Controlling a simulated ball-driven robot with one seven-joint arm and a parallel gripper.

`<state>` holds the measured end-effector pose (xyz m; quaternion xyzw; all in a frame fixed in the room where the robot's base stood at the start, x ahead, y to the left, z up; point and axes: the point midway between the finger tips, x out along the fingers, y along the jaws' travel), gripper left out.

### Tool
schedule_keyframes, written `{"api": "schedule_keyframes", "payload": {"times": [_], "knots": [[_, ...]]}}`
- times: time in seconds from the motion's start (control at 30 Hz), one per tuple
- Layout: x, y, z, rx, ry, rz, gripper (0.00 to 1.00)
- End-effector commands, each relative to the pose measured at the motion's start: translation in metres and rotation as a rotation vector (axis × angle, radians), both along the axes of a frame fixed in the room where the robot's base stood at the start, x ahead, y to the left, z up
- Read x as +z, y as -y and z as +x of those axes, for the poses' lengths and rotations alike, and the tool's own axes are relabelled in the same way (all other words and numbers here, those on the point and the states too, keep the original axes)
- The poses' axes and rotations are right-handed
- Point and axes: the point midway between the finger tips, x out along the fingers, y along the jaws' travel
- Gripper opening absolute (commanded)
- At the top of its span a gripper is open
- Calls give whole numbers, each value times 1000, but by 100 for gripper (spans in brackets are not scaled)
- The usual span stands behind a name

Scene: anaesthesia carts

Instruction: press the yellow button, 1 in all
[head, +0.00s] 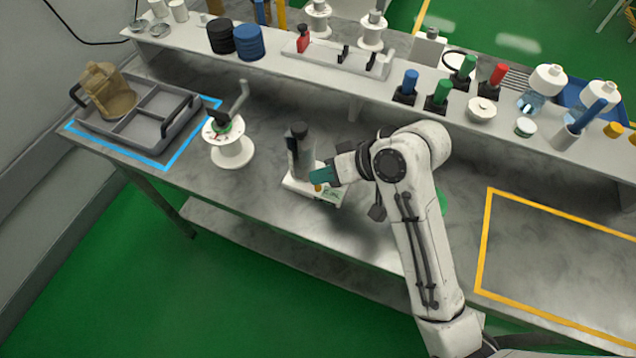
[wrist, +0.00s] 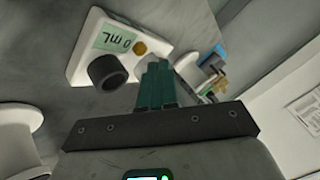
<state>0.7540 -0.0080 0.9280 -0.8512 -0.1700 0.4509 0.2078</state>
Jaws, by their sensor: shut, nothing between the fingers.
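A white device (head: 299,188) stands on the grey worktop, with a dark grey upright cylinder (head: 300,152) on it. In the wrist view the fingertips (wrist: 157,64) appear just beside the button. I cannot tell whether they touch it.
A white reel with a crank (head: 231,150) stands left of the device. A grey divided tray (head: 150,135) holds a tan jug (head: 108,92) at far left. A raised shelf (head: 360,95) with bottles and switches runs behind. The yellow-outlined area (head: 560,270) at right is clear.

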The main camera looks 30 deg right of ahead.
Motion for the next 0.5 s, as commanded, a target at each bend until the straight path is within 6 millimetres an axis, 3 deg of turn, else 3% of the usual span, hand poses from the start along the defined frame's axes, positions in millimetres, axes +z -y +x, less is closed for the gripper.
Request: {"api": "schedule_keyframes", "payload": {"times": [0.5], "knots": [[44, 0, 0, 0, 0, 0, 0]]}}
